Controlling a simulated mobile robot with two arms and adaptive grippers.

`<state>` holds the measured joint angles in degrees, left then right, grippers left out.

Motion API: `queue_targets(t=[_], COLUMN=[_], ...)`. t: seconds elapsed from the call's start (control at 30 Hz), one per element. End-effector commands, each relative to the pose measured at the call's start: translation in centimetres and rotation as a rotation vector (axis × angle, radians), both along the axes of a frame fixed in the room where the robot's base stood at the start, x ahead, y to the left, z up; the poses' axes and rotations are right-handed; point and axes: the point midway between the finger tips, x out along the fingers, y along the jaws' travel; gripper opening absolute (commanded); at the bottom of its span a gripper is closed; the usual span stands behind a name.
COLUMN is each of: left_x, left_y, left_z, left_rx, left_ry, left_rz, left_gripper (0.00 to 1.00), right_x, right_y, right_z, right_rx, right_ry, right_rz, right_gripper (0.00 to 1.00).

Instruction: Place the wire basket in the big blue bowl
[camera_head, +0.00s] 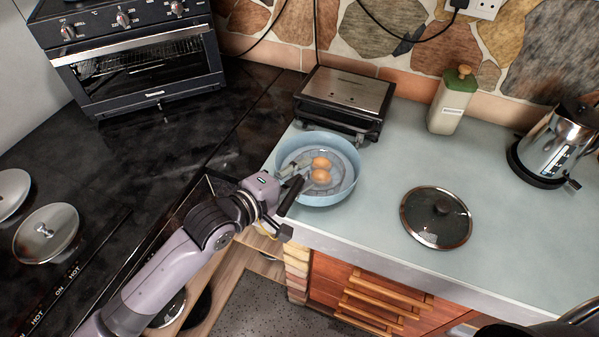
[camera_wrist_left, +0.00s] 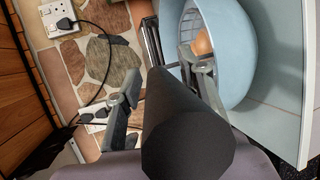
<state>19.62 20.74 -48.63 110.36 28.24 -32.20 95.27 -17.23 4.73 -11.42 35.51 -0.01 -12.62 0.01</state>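The big blue bowl (camera_head: 345,193) stands on the pale counter's left end and also shows in the left wrist view (camera_wrist_left: 240,85). The wire basket (camera_wrist_left: 189,22) lies inside it, its mesh only faintly visible. Two brown eggs (camera_head: 321,170) are in the middle, and one shows in the left wrist view (camera_wrist_left: 203,43). A thick dark handle (camera_wrist_left: 185,125) extends out over the bowl's near-left rim. My left gripper (camera_head: 294,177) is at that rim. Its fingers (camera_wrist_left: 162,66) stand on both sides of the handle, with a visible gap on one side. My right gripper is not in view.
A grill press (camera_head: 346,95) stands behind the bowl. A glass lid (camera_head: 436,217) lies to the right; a green-topped bottle (camera_head: 451,100) and kettle (camera_head: 555,145) stand farther back. A dark stove with an oven (camera_head: 145,70) is left. The counter between bowl and lid is clear.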

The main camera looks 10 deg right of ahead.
Motion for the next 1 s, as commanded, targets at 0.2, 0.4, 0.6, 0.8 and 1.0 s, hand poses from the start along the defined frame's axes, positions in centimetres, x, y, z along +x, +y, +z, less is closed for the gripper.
queue_targets(t=[0.2,0.4,0.6,0.8,1.0], left_x=[0.0,-1.2,-3.7,-5.7,-6.7], left_y=[0.0,1.7,5.0,7.9,9.2], left_z=[0.1,0.5,1.6,2.7,3.3], left_rx=[-0.001,-0.002,0.000,0.000,-0.001], left_ry=[-0.002,-0.003,-0.002,-0.001,-0.002], left_rz=[0.000,0.001,0.000,0.000,-0.001], left_gripper=[0.36,0.36,0.36,0.36,0.36], right_x=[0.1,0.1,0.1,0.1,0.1], right_y=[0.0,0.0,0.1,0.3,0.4], right_z=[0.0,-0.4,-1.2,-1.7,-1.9], right_rx=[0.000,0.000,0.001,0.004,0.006], right_ry=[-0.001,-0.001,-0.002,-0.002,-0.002], right_rz=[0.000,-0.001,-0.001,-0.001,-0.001], right_gripper=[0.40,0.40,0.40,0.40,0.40])
